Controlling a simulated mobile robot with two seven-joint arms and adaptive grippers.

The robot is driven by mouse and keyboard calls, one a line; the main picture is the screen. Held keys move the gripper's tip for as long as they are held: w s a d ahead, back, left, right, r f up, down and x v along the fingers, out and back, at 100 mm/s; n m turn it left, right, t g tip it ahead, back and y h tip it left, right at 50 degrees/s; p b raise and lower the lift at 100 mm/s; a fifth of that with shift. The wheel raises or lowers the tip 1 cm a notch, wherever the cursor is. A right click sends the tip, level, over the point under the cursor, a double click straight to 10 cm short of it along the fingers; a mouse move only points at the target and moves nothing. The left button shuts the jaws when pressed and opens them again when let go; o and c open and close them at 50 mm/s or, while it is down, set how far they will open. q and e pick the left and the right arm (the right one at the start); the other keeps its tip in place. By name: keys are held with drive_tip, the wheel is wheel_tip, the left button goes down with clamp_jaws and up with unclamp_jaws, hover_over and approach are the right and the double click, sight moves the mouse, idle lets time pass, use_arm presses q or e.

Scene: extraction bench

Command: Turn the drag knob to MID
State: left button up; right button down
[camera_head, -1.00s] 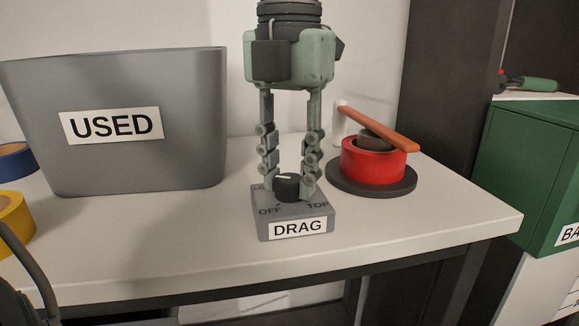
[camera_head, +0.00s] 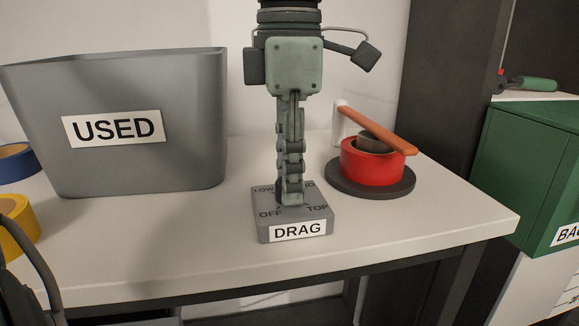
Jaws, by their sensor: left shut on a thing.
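The grey drag box (camera_head: 263,228) stands on the bench with a DRAG label on its front. Its top shows LOW at the back left, OFF at the front left and TOP at the front right. The back-right marking is partly covered by the fingers. My left gripper (camera_head: 290,196) points straight down over the middle of the box, shut on the drag knob. It is seen edge-on, one finger in front of the other. The knob and its pointer are hidden behind the fingers, so I cannot tell its setting. My right gripper is out of view.
A grey bin (camera_head: 190,120) labelled USED stands to the left. A red tape roll (camera_head: 372,167) with an orange-handled thing across it sits on a dark disc to the right. Blue (camera_head: 18,163) and yellow (camera_head: 18,222) rolls lie far left. The bench front is clear.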

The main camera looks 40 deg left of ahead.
use_arm(q)
drive_tip(key=m, duration=0.3)
drive_tip(key=shift+m+p, duration=0.3)
drive_tip(key=shift+p, duration=0.05)
drive_tip(key=m, duration=0.4)
drive_tip(key=shift+p, duration=0.4)
drive_tip(key=shift+m, duration=1.4)
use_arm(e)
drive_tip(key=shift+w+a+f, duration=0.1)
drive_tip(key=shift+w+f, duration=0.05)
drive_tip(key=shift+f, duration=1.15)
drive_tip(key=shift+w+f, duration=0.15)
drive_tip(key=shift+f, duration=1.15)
use_arm(q)
drive_tip(key=o, duration=1.2)
drive_tip(key=shift+c, duration=0.2)
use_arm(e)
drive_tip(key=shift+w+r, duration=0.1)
use_arm(q)
wheel_tip(320, 180, up, 12)
